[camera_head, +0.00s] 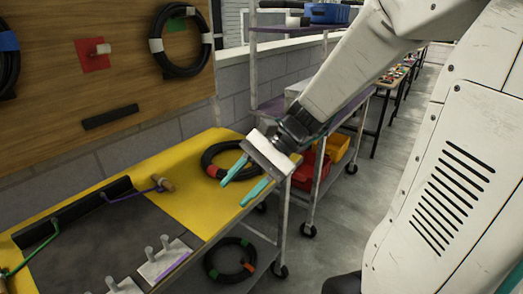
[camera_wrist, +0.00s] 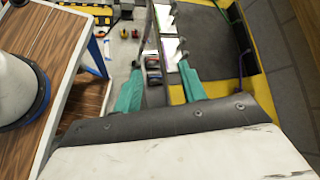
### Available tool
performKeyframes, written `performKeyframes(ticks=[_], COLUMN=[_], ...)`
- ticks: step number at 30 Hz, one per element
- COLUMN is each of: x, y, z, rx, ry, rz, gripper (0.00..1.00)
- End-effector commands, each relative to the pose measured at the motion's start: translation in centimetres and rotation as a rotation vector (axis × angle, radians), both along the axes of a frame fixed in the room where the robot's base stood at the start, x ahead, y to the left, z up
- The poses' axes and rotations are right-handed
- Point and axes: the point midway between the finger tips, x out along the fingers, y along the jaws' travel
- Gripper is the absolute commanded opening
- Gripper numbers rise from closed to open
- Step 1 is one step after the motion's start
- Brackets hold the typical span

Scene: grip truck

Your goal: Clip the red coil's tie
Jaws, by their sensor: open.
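A black cable coil (camera_head: 206,158) with a red tie (camera_head: 216,172) lies on the yellow end of the workbench (camera_head: 176,188). The tie is on the coil's near side. My gripper (camera_head: 233,194) has two teal fingers, spread apart with nothing between them. It is just right of the coil at the bench's right edge and appears to be above it; its left finger partly covers the coil in the head view. Whether it touches the coil I cannot tell. In the wrist view my open gripper (camera_wrist: 160,76) shows, but the coil does not.
Another black coil (camera_head: 207,262) with orange and green ties lies on the shelf below. Coils with white and green ties (camera_head: 174,70) and a blue tie hang on the wooden board (camera_head: 130,30). White pegged blocks (camera_head: 163,262) stand on the dark mat. A shelf cart (camera_head: 322,180) stands behind.

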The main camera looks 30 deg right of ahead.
Motion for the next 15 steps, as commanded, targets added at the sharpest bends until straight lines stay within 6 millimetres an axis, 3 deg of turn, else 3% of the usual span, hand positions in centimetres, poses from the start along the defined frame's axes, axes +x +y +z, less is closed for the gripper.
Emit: performKeyframes(ticks=[5, 9, 15], x=[7.2, 11.9, 14.7], y=[-5.0, -11.6, -21.1], z=[-1.8, -4.3, -8.6], rx=[0.342, 0.6, 0.881], ry=[0.154, 0.233, 0.284], rz=[-0.413, -0.739, -1.103], gripper=[0.41, 0.41, 0.41])
